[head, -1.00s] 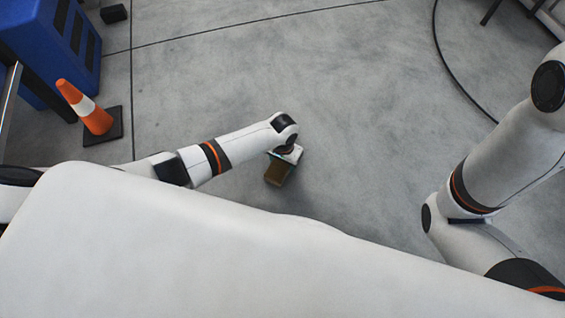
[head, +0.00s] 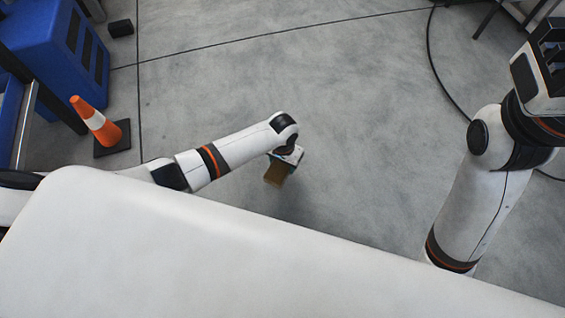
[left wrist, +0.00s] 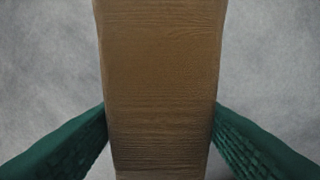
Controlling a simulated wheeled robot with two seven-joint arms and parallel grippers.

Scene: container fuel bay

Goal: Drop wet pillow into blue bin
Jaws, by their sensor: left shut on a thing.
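My left gripper (head: 287,156) is shut on a brown block-like thing (head: 275,175) with a wood-grain look, held over the floor in the head view. In the left wrist view the brown block (left wrist: 160,85) fills the middle, with a green finger pressed on each side. Nothing in view looks plainly like a pillow. A large blue box-shaped unit (head: 40,35) with dark slots stands at the upper left; I cannot tell if it is the blue bin. Part of my right arm's end shows at the upper right, its jaw state unclear.
An orange and white cone (head: 95,122) on a black base stands in front of the blue unit. A small black object (head: 121,28) lies at the top left. A dark cable (head: 440,70) curves over the floor at the right. The middle floor is clear.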

